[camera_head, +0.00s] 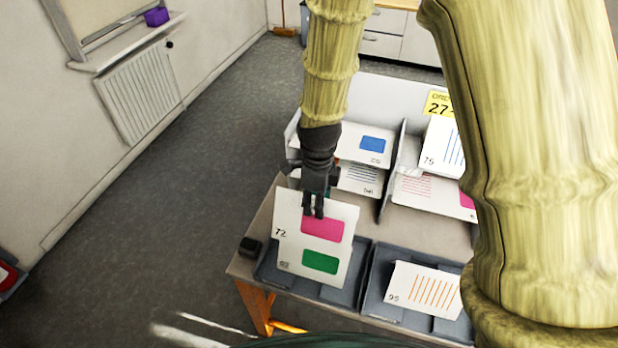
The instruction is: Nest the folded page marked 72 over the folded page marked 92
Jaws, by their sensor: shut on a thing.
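The folded page marked 72 (290,218) is white with a pink block. My gripper (313,212) is shut on its upper edge. Directly below it in the picture is a white page with a green block (320,262). Its small mark looks like 92 but is hard to read. This page stands in the left grey tray (352,294) at the table's front. The two pages line up closely and look like one surface. I cannot tell whether page 72 touches or sits over the other, as the overlap is hidden.
The right grey tray (374,300) holds a page marked 95 (424,290) with orange stripes. A rack behind holds several pages, including one with a blue block (372,144) and one marked 75 (442,148). A small black box (250,247) is at the table's left edge. My arm hides the right side.

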